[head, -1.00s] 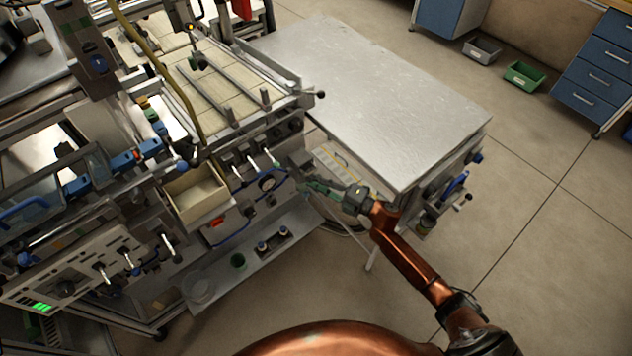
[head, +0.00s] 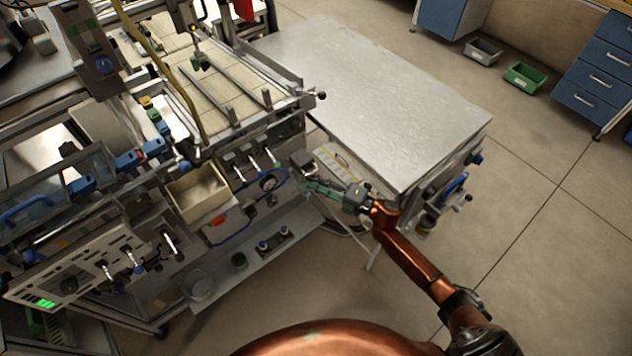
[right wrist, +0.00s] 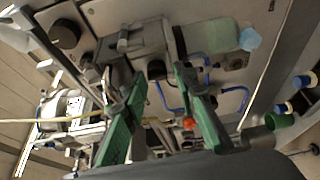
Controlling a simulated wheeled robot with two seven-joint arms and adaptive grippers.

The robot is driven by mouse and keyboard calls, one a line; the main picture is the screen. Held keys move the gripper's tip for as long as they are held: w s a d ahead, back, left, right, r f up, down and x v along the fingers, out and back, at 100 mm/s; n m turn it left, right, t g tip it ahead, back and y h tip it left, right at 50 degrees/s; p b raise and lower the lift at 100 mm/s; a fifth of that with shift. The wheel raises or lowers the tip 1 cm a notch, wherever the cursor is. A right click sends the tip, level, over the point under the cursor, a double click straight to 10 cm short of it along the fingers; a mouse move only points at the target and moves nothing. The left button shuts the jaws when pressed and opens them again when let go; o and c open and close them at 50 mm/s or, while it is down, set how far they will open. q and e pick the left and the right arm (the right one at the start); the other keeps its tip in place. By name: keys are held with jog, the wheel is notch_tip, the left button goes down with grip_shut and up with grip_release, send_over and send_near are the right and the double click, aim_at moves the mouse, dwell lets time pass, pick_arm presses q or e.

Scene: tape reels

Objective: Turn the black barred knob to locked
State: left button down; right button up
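My right gripper (head: 308,187) is by the right end of the machine's front, beside the steel-topped table. In the right wrist view its two green fingers (right wrist: 160,76) are apart, with nothing held between them. A small black knob (right wrist: 155,69) shows between and just beyond the fingertips, apparently not gripped. A larger round black knob (right wrist: 65,33) sits at upper left on the same panel. I cannot tell for sure which is the barred knob; its bar and the locked mark are too small to read. My left gripper is not in view.
A grey block (head: 302,164) stands out near my right fingers. Levers (head: 246,172), a blue hose (head: 234,236) and an open beige bin (head: 200,210) are to their left. The steel table (head: 380,95) is close on the right. Floor at lower right is clear.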

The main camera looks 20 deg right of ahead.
jog(key=shift+o, duration=0.8)
jog(key=shift+d, duration=0.1)
jog(key=v, duration=0.7)
jog(key=shift+s, duration=0.2)
jog(key=shift+d, duration=0.1)
